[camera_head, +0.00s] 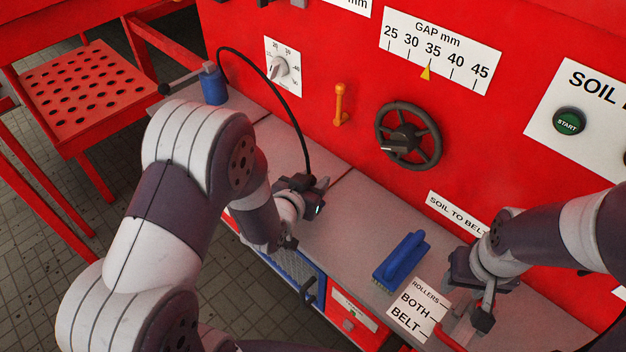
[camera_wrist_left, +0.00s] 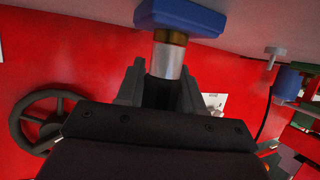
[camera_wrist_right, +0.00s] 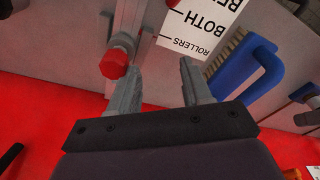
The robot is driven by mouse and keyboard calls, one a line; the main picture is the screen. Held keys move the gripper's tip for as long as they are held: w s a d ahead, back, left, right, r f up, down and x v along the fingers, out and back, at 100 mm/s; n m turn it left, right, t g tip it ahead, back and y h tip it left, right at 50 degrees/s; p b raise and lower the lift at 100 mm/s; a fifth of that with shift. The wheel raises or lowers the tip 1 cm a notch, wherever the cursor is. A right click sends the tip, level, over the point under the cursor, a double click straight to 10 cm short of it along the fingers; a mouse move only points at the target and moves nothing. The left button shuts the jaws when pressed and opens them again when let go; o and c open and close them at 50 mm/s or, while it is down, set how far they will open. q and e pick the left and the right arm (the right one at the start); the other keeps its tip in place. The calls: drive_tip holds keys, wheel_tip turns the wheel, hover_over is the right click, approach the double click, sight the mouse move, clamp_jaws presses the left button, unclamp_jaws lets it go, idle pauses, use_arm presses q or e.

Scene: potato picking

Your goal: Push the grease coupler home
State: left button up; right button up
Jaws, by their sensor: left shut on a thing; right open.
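The grease coupler (camera_wrist_left: 168,58) is a silver cylinder with a brass-coloured ring. My left gripper (camera_head: 318,196) is shut on it; the jaws also show in the left wrist view (camera_wrist_left: 160,85). A blue block (camera_wrist_left: 180,16) sits at the coupler's far end, against the brass ring. I cannot tell how far the parts are pushed together. In the head view the arm and jaws mostly hide the coupler. A black hose (camera_head: 297,115) arches from the blue canister (camera_head: 213,87) down to the left gripper. My right gripper (camera_wrist_right: 160,78) is open and empty, near a red-tipped knob (camera_wrist_right: 113,64).
A blue brush (camera_head: 402,258) and a ROLLERS label (camera_head: 418,305) lie between the arms on the grey ledge (camera_head: 350,215). A black handwheel (camera_head: 408,135) and orange lever (camera_head: 341,104) stick out of the red panel. A perforated red tray (camera_head: 80,95) stands left.

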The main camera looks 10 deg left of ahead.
use_arm(q)
drive_tip(key=o, duration=1)
drive_tip(key=shift+f, duration=0.25)
use_arm(e)
drive_tip(key=shift+f, duration=0.25)
use_arm(q)
drive_tip(key=shift+o, duration=0.8)
drive_tip(key=shift+f, duration=0.1)
use_arm(e)
drive_tip(key=shift+f, duration=0.1)
